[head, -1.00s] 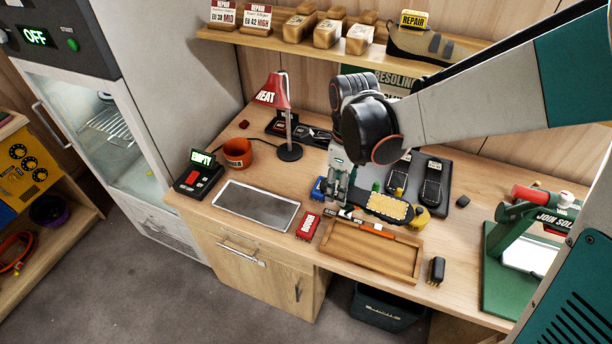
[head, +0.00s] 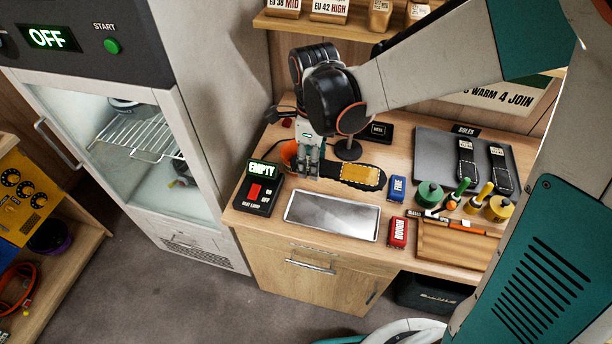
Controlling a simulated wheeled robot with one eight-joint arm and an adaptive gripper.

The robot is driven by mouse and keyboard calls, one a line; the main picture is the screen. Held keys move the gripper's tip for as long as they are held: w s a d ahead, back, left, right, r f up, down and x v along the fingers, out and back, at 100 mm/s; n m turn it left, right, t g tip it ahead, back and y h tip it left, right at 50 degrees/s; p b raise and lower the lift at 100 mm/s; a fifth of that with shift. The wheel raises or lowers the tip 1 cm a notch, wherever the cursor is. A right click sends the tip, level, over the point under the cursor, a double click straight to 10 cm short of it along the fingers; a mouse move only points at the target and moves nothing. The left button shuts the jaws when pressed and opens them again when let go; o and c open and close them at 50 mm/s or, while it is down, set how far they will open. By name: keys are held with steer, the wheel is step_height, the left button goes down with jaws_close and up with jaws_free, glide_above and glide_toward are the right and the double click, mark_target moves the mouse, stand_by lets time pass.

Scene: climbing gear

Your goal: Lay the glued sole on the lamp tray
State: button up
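The sole (head: 376,178) is black with a yellow glue patch (head: 360,172) on its upper face. My gripper (head: 311,172) is shut on its left end, with the sole sticking out to the right. The sole appears held above the table, just behind the lamp tray (head: 332,228), a flat, empty grey metal tray near the front edge.
The lamp switch box (head: 258,190), its sign reading EMPTY, stands left of the tray. Blue (head: 397,189) and red (head: 398,232) blocks stand right of the tray. Glue pots and a wooden tray (head: 455,247) lie farther right.

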mark_target(311, 210)
step_height(311, 210, down, 19)
steer(key=b, duration=1.2)
steer(key=shift+d+f+b, duration=0.15)
steer(key=shift+b, duration=0.25)
steer(key=shift+f, duration=0.15)
steer(key=o, duration=1.2)
step_height(311, 210, up, 12)
steer(key=p, duration=0.4)
steer(key=shift+r, duration=0.2)
